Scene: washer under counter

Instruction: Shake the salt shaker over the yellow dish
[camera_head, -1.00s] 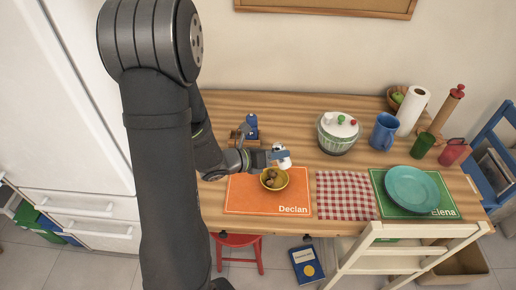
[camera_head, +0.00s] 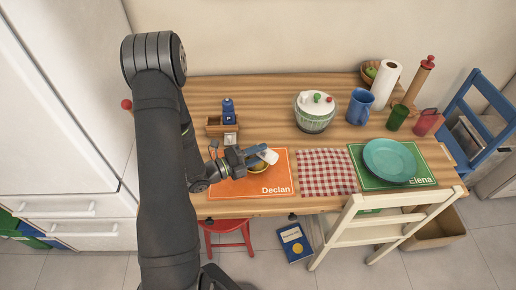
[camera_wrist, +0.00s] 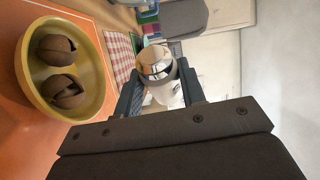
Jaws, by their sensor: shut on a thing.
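The white salt shaker (camera_head: 268,156) with a silvery top is held between my gripper's fingers (camera_head: 257,152). It is tilted and sits above the yellow dish (camera_head: 258,168) in the head view, hiding much of it. In the wrist view the shaker (camera_wrist: 160,78) shows its metal cap, and my gripper (camera_wrist: 160,90) is shut on its sides. The yellow dish (camera_wrist: 97,98) is at the left there, with brown cracked balls in it. It rests on the orange placemat (camera_head: 277,180) marked Declan. Whether salt falls cannot be seen.
A wooden caddy (camera_head: 214,126) with a blue grinder (camera_head: 228,112) stands behind my gripper. A checked cloth (camera_head: 326,173) lies beside the orange mat, flat and clear.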

